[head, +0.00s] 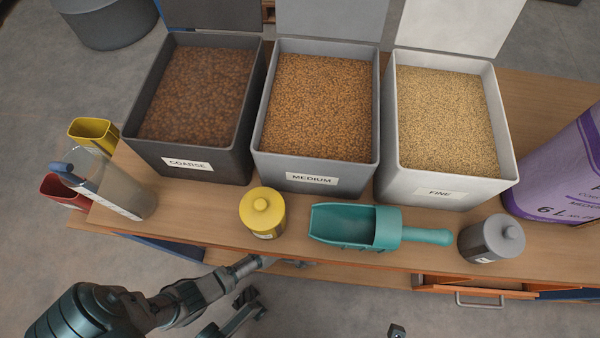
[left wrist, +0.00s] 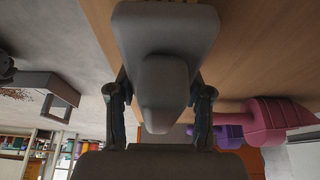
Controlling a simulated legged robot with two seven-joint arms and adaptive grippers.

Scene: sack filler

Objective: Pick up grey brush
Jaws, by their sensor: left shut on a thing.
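In the left wrist view a smooth grey object (left wrist: 165,35), which looks like the grey brush, sits between the two fingers of my left gripper (left wrist: 160,105). It has a broad block and a narrower part reaching in towards the palm. The gripper is shut on it. In the head view my left arm comes in from the bottom left, and its far end reaches the front edge of the bench. The fingers and the brush cannot be made out there. My right gripper is not clearly seen.
On the bench (head: 340,240) stand bins of coarse (head: 190,174), medium (head: 315,184) and fine (head: 450,196) grain. In front are a yellow pot (head: 262,215), teal scoop (head: 375,228) and grey pot (head: 491,240). A purple sack (head: 560,175) stands right. An open drawer (head: 475,290) juts out.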

